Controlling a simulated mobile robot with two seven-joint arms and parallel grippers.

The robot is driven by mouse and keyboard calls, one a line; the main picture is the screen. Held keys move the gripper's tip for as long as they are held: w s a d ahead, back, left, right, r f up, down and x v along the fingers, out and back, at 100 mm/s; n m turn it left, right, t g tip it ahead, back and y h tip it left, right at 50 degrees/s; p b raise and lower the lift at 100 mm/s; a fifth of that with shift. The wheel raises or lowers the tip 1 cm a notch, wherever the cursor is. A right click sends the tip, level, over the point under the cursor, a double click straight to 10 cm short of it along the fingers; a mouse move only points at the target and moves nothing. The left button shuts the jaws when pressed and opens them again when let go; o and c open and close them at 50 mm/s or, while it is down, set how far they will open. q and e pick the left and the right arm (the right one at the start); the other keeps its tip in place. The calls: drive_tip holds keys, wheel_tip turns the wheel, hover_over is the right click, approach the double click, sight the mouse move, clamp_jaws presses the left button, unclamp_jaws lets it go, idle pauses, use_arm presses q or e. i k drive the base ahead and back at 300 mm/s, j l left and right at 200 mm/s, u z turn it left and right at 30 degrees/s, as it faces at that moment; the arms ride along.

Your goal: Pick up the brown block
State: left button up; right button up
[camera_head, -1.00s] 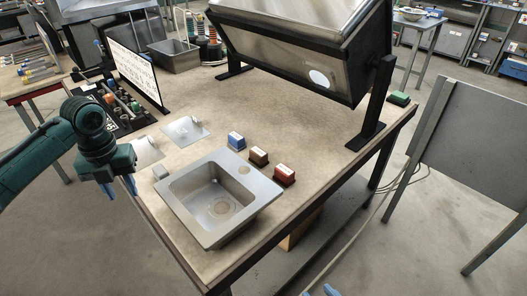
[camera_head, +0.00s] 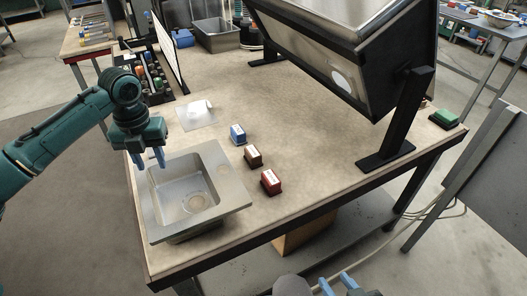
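The brown block (camera_head: 253,156) sits on the worktop to the right of the sink, between a blue block (camera_head: 238,134) and a red block (camera_head: 270,181). It has a pale label on top. My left gripper (camera_head: 150,158) is above the back left part of the sink, left of the brown block and apart from it. Its two blue fingers are spread with nothing between them. My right gripper (camera_head: 336,284) is at the bottom edge, in front of the table. Its blue fingers are apart and empty.
The metal sink (camera_head: 152,216) stands at the table's front left. A large tilted metal panel on a black stand (camera_head: 385,160) occupies the back right. A green block (camera_head: 443,117) is at the right corner. The worktop (camera_head: 310,150) is clear between the blocks and the stand.

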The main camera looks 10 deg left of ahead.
sight(253, 156)
drive_tip(key=i+l+u, duration=0.15)
drive_tip(key=l, duration=0.2)
drive_tip(key=i+l+u, duration=0.1)
drive_tip(key=l, duration=0.3)
drive_tip(key=i+l+u, duration=0.15)
drive_tip(key=l, duration=0.25)
drive_tip(key=i+l+u, duration=0.1)
drive_tip(key=i+l, duration=0.15)
drive_tip(key=l, duration=0.2)
drive_tip(key=i+l+u, duration=0.15)
drive_tip(key=l, duration=0.25)
drive_tip(key=k, duration=0.05)
